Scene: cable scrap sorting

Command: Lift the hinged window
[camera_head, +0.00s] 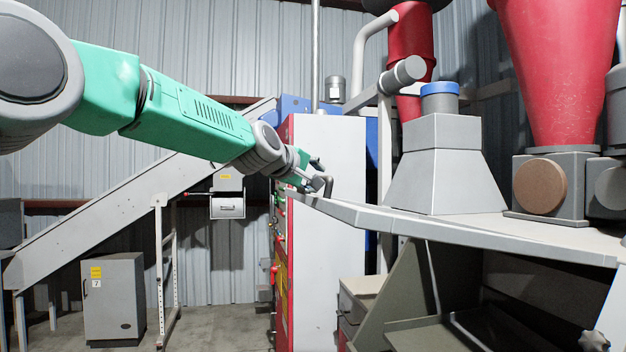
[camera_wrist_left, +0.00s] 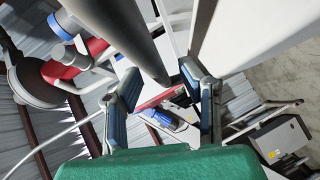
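Contact cannot be told. My right gripper is out of view.
A grey hopper (camera_head: 437,168) and a red cone (camera_head: 560,70) stand above the panel at right. A red and white cabinet (camera_head: 328,260) stands behind the gripper. A conveyor (camera_head: 110,225) and a grey box (camera_head: 114,298) are at left.

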